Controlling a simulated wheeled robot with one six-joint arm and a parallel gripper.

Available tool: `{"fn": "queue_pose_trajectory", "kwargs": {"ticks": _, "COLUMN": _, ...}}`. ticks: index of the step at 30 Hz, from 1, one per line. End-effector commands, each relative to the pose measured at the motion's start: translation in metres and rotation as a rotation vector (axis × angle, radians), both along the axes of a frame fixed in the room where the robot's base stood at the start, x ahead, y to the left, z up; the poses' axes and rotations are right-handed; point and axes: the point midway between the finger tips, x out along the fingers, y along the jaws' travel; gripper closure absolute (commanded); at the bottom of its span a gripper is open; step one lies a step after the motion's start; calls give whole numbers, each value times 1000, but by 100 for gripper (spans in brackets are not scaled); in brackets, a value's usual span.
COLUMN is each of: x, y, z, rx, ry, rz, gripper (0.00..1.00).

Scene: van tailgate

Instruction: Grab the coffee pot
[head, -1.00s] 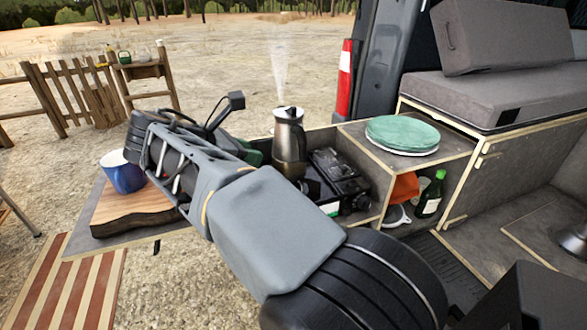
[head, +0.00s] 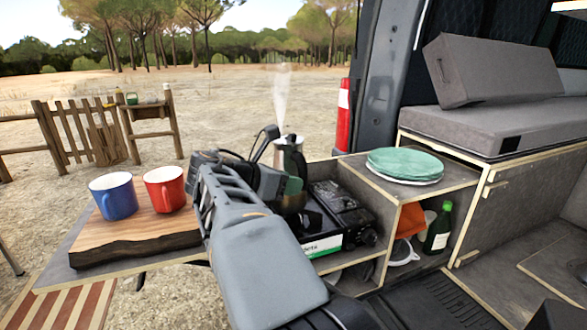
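The coffee pot (head: 289,160) is steel with a dark lid and handle. It stands upright at the stove's left end, with steam rising from it. My gripper (head: 284,183) is at the pot's left side, and a dark green fingertip overlaps the lower pot in the view. My arm hides much of the gripper and the pot's base. I cannot tell whether the fingers touch the pot or how wide they are apart.
A black camping stove (head: 340,212) sits in the open box. A blue mug (head: 113,196) and a red mug (head: 166,188) stand on a wooden board (head: 135,232) at left. Green plates (head: 404,164) and a green bottle (head: 438,229) are at right.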

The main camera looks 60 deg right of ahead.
Motion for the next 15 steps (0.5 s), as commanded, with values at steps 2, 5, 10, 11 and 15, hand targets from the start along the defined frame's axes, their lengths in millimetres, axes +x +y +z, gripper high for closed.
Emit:
{"fn": "queue_pose_trajectory", "kwargs": {"ticks": 2, "x": -3, "y": -8, "z": -5, "rx": 0, "ry": 0, "rz": -3, "gripper": 66}}
{"fn": "queue_pose_trajectory", "kwargs": {"ticks": 5, "x": -8, "y": -21, "z": -11, "rx": 1, "ry": 1, "rz": -5, "gripper": 66}}
{"fn": "queue_pose_trajectory", "kwargs": {"ticks": 10, "x": -14, "y": -38, "z": -17, "rx": 1, "ry": 0, "rz": -4, "gripper": 66}}
{"fn": "queue_pose_trajectory", "kwargs": {"ticks": 11, "x": -14, "y": -39, "z": -18, "rx": 1, "ry": 0, "rz": -3, "gripper": 66}}
{"fn": "queue_pose_trajectory", "kwargs": {"ticks": 15, "x": -16, "y": -44, "z": -19, "rx": 1, "ry": -1, "rz": 0, "gripper": 66}}
